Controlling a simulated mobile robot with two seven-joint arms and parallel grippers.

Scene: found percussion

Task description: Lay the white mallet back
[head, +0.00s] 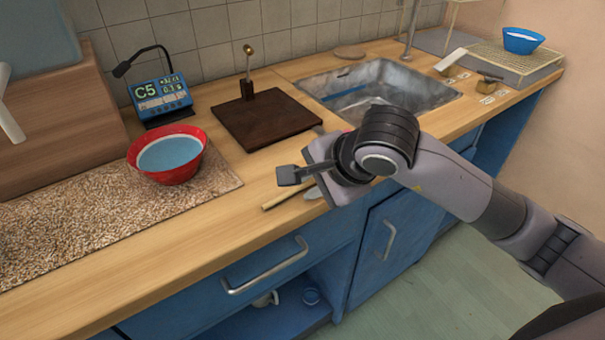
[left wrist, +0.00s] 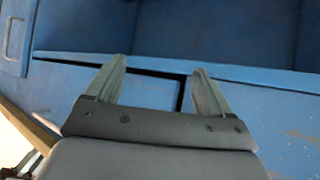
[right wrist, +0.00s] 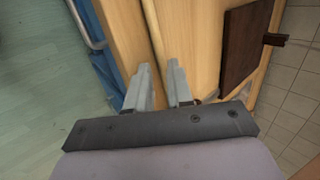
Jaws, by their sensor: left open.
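My right gripper (head: 300,183) is above the front part of the counter, in front of the dark brown board. A thin pale wooden stick (head: 277,201), which looks like the mallet's handle, runs between its fingers and points to the front left. In the right wrist view the right gripper (right wrist: 160,88) has a narrow gap, filled by the stick (right wrist: 153,35), which runs away from me. No white mallet head can be made out; the gripper and wrist may hide it. My left gripper (left wrist: 155,78) is open and empty before blue cabinet fronts.
A red bowl (head: 189,174) stands on a speckled mat (head: 100,219). A display unit (head: 160,96) and a brown board (head: 265,131) with a small post are behind. A sink (head: 420,82), a white block (head: 451,60) and a blue bowl (head: 521,42) are farther right.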

